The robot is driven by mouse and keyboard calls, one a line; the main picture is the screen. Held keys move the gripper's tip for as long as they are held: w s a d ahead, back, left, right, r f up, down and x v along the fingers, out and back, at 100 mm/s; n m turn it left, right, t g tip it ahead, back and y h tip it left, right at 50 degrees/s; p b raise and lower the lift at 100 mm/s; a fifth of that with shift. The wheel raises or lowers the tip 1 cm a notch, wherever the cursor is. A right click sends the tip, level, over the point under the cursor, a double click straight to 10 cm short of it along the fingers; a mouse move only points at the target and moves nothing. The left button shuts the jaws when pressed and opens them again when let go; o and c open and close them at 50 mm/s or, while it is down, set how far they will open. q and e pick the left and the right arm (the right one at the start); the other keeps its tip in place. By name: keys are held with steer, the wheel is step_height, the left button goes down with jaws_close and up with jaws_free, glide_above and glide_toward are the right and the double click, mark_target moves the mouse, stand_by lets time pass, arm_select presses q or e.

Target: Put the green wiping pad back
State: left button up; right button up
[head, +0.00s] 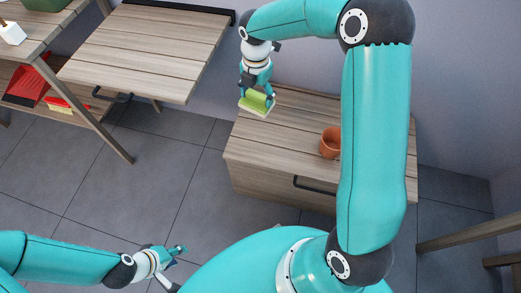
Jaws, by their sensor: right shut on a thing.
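The green wiping pad (258,101) is held in my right gripper (257,94), with its pale underside facing down. My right gripper is shut on it, at the left back part of the low wooden chest (292,122). I cannot tell whether the pad touches the chest top or hangs just above it. My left gripper (178,251) is low at the bottom left, over the tiled floor and away from the pad. Its fingers are too small to tell whether they are open or shut.
A terracotta pot (330,143) stands on the chest, partly behind my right arm. A slatted wall-side table (150,48) is at the upper left. A wooden workbench (22,38) with a red dustpan (27,87) on its lower shelf is further left. The tiled floor between is clear.

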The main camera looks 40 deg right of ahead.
mark_target(261, 99)
steer(key=f+n+b, duration=0.1)
steer(key=d+f+n, duration=0.1)
steer(key=shift+d+f+n+b, duration=0.15)
steer(key=shift+f+n+b, duration=0.25)
step_height(261, 99, down, 20)
steer(key=b, duration=0.3)
steer(key=shift+r+b, duration=0.2)
steer(key=shift+b, duration=0.2)
arm_select(q)
step_height(261, 99, down, 7)
arm_select(e)
steer(key=o, duration=1)
